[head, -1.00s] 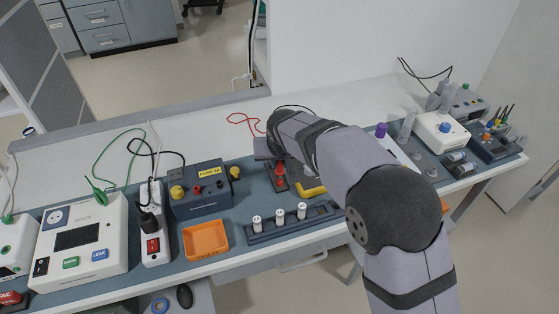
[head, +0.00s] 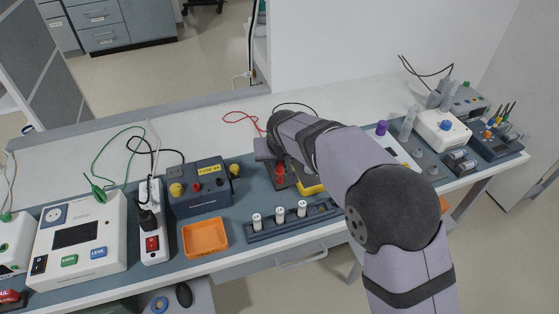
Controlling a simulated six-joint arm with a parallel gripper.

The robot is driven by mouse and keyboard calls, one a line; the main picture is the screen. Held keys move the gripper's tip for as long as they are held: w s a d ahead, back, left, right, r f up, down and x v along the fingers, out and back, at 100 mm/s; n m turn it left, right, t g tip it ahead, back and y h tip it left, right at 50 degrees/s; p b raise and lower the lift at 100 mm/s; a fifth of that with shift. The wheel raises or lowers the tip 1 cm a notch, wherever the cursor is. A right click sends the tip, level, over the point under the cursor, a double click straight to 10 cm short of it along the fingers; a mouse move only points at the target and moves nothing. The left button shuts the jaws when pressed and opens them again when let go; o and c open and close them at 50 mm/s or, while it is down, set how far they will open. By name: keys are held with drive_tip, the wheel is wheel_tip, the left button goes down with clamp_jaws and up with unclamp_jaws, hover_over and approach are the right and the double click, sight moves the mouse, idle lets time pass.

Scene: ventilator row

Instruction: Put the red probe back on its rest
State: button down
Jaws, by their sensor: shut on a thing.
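My gripper (head: 266,150) is over the middle of the bench, mostly hidden behind my own wrist. It is shut on the red probe, whose body is largely hidden there. The probe's red lead (head: 240,117) loops on the white bench top behind the wrist. Below the wrist is a dark holder with a red part (head: 279,168), partly covered by my arm. I cannot tell whether the probe touches it. A yellow meter (head: 311,189) shows partly beside it, under my arm.
A blue supply box (head: 202,188) stands left of the gripper. An orange tray (head: 205,238) and a rack (head: 292,223) with three white-topped pieces lie in front. A purple-capped item (head: 381,128) stands right of my arm. White bench top behind is mostly clear.

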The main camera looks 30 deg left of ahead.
drive_tip(key=shift+f+b, duration=0.35)
drive_tip(key=shift+f, duration=0.2)
idle(0.4)
drive_tip(key=c, duration=1.6)
unclamp_jaws()
drive_tip(key=shift+r, duration=0.1)
drive_tip(key=v, duration=0.7)
drive_tip(key=shift+s+d+b, duration=0.1)
drive_tip(key=shift+s+b, duration=0.05)
drive_tip(key=shift+b, duration=0.2)
drive_tip(key=shift+r, duration=0.15)
